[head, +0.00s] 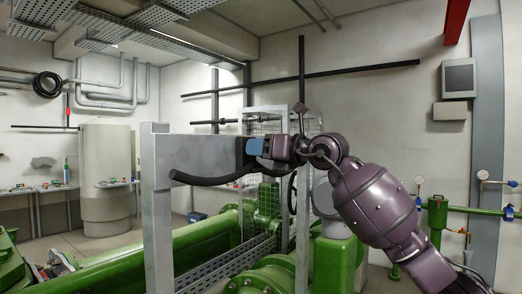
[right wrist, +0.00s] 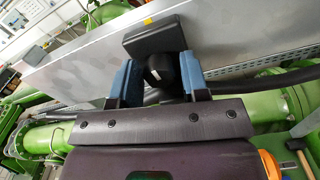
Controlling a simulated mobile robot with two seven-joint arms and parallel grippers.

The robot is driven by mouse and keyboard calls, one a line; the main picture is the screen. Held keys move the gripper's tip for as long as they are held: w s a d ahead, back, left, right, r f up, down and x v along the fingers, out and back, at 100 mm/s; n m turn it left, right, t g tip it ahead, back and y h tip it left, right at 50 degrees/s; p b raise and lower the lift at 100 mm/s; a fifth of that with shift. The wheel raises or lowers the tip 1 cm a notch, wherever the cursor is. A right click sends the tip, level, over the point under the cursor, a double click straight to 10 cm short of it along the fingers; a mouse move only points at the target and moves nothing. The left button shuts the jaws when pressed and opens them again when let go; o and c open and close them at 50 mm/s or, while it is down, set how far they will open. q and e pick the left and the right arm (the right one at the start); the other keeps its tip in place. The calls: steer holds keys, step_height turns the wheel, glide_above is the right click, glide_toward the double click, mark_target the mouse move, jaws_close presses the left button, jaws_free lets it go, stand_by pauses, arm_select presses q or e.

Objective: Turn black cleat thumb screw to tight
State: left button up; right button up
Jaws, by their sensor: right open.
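In the right wrist view, the black cleat (right wrist: 155,38) is a block on the face of the grey steel beam (right wrist: 235,30). A dark rounded knob, which looks like the thumb screw (right wrist: 160,72), sits just below it. My right gripper (right wrist: 158,85) is open, with one blue finger on each side of the knob; I cannot tell whether they touch it. In the head view, my right gripper (head: 252,147) is at the right end of the beam (head: 205,153) and hides most of the cleat and screw. My left gripper is not in view.
A thick black cable (head: 205,181) hangs below the beam and passes behind my right gripper. A grey post (head: 157,210) stands left. Green pipes (head: 120,268) and a wire mesh guard (head: 290,120) are close by. A grey tank (head: 106,175) stands farther back.

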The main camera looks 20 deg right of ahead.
steer(key=b+v, duration=0.2)
steer(key=v, duration=0.9)
steer(key=shift+w, duration=0.1)
